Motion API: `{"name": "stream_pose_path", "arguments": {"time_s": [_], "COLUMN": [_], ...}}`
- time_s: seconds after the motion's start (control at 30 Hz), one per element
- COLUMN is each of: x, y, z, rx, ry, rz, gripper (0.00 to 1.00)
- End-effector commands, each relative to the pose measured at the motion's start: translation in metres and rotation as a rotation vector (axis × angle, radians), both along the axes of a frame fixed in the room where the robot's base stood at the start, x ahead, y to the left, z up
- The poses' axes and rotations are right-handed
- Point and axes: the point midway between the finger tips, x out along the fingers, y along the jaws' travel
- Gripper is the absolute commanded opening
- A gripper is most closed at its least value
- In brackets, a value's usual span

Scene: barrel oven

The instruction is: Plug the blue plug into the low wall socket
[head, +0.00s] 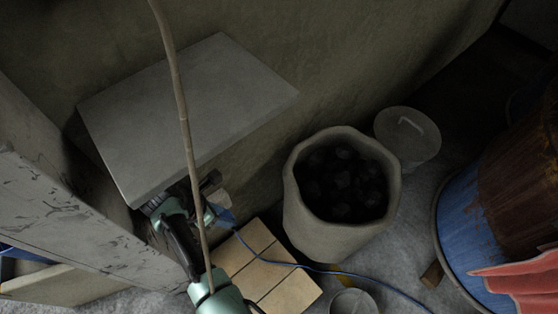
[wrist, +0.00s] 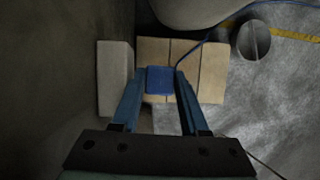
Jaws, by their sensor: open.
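The blue plug (wrist: 160,80) shows in the wrist view between the tips of my open gripper (wrist: 160,76), with its blue cord running up and to the right. I cannot tell whether the fingers touch it. In the head view the plug (head: 225,216) is beside my gripper (head: 212,208), below the grey slab and partly hidden by it and by my arm. A pale block (wrist: 115,78), likely the wall socket, stands against the wall left of the plug in the wrist view. It shows small in the head view (head: 220,197). The socket's face is hidden.
A grey slab (head: 190,110) juts out above my gripper. Tan tiles (head: 268,262) lie on the floor below. A clay pot of coal (head: 300,215), a metal bucket (head: 408,140) and a blue barrel (head: 465,235) stand to the right. A thin pole crosses in front.

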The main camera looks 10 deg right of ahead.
Motion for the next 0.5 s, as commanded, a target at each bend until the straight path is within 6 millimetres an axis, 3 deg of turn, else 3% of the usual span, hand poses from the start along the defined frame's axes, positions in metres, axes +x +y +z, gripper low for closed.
{"name": "stream_pose_path", "arguments": {"time_s": [0.03,0.23,0.4,0.5], "x": [0.023,0.020,0.003,0.007], "y": [0.018,0.016,0.006,0.008], "z": [0.005,0.007,0.008,-0.003], "rx": [0.055,0.055,0.055,0.056], "ry": [-0.085,-0.085,-0.082,-0.089], "rz": [0.045,0.045,0.045,0.047], "gripper": [0.78,0.78,0.78,0.78]}}
